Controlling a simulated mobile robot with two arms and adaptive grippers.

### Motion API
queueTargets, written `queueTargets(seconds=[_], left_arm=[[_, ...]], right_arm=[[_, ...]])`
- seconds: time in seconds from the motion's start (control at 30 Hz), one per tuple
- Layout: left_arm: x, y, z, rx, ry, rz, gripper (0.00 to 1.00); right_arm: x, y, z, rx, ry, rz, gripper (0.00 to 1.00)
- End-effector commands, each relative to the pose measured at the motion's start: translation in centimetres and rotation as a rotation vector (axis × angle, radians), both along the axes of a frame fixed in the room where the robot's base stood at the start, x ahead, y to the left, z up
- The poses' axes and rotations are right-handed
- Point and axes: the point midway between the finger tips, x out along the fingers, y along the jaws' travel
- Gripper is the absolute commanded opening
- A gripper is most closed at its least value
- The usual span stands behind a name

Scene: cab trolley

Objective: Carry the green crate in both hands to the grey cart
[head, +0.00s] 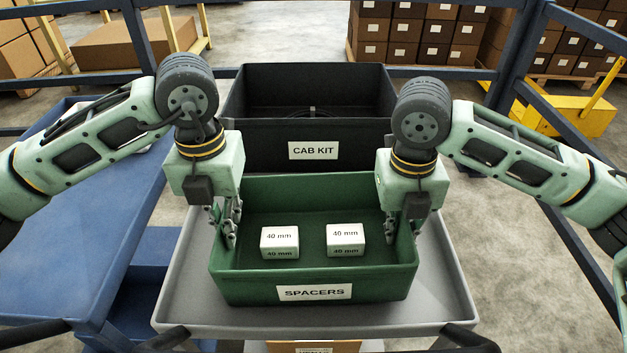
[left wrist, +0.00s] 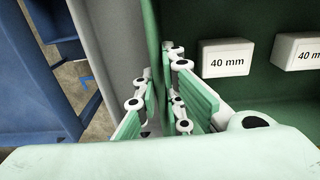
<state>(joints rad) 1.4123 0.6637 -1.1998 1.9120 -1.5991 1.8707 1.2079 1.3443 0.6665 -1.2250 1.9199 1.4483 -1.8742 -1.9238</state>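The green crate (head: 315,283), labelled SPACERS, sits on the grey cart (head: 190,285). Two white 40 mm blocks, the left one (head: 279,242) and the right one (head: 345,239), lie inside it. My left gripper (head: 226,226) is at the crate's left wall, fingers pointing down. In the left wrist view its fingers (left wrist: 157,88) are apart, one on each side of the wall (left wrist: 152,40). My right gripper (head: 403,230) is at the right wall in a like pose, its fingers apart; its contact with the wall is partly hidden.
A black CAB KIT crate (head: 265,143) stands directly behind the green crate. A blue table (head: 75,225) is at the left, close to the cart. Blue rails (head: 505,65) run behind and at the right. Stacked brown boxes (head: 420,35) stand farther back.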

Motion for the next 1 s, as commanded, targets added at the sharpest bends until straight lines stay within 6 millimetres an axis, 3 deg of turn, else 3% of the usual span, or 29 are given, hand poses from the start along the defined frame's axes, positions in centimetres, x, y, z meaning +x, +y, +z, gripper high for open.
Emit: queueTargets(seconds=[0.2,0.57,0.67,1.0], left_arm=[[0.0,0.1,0.0,0.004,0.002,0.002,0.25],[0.1,0.0,0.7,-0.001,-0.003,0.003,0.25],[0.1,0.0,1.9,-0.001,-0.004,0.003,0.25],[0.1,0.0,9.2,0.000,-0.004,0.003,0.25]], right_arm=[[0.0,-0.1,0.2,-0.002,-0.001,-0.001,0.24],[0.0,0.0,0.2,0.000,0.001,0.003,0.24],[0.0,0.0,0.2,0.001,0.001,0.004,0.24],[-0.1,0.0,0.1,0.001,0.001,0.004,0.24]])
